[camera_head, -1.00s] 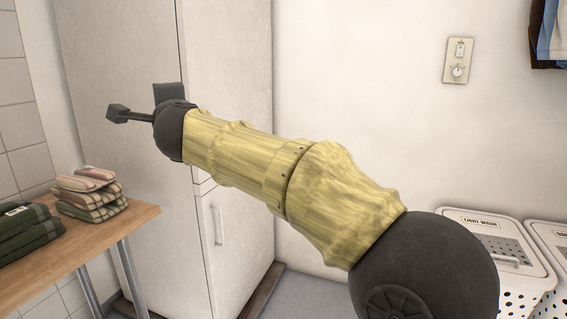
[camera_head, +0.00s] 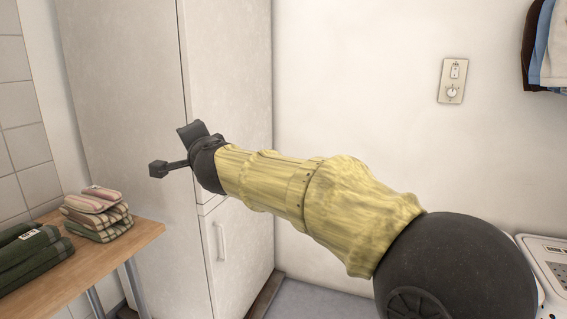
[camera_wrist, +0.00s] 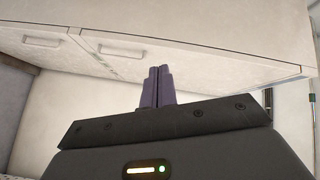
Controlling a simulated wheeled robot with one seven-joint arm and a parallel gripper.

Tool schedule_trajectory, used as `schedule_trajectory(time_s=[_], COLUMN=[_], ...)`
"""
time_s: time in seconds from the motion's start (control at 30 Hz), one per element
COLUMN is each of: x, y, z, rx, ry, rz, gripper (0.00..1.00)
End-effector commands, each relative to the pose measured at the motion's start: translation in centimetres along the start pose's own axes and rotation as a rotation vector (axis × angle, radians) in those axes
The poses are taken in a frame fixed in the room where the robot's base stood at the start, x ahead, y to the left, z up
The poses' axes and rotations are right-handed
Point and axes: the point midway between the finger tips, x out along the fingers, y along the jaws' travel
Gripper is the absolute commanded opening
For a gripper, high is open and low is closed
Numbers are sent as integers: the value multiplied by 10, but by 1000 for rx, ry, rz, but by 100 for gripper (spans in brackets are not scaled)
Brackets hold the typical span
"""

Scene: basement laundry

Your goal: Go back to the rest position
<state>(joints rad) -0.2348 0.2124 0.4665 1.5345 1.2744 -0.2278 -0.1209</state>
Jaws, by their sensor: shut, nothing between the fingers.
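My gripper (camera_head: 158,169) is at the end of my arm, held up in front of the tall white cabinet (camera_head: 120,110) in the head view. In the wrist view its two fingers (camera_wrist: 157,88) are together with nothing between them. The arm stretches from the lower right toward the upper left of the head view. The wrist view shows cabinet doors with handles beyond the fingers; I cannot tell the exact gap to them.
A wooden table (camera_head: 137,240) at the left holds folded striped cloths (camera_head: 97,214) and dark green cloths (camera_head: 32,258). A white bin (camera_head: 548,262) is partly hidden behind my arm at right. A control plate (camera_head: 453,81) and hanging clothes (camera_head: 547,45) are on the wall.

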Motion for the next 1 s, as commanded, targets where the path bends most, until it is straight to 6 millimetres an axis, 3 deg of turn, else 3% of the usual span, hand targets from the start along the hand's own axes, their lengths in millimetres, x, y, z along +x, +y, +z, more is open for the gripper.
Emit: schedule_trajectory(time_s=[0.03, 0.17, 0.57, 0.77, 1.0], x=[-4, -12, -64, -108, -177], y=[-9, 2, 53, 80, 108], z=[-11, -25, -76, -101, -127], rx=[-46, -162, -453, -558, -649], ry=[-7, -39, -178, -274, -415], rz=[23, 84, 332, 478, 662], gripper=[0, 0, 0, 0, 0])
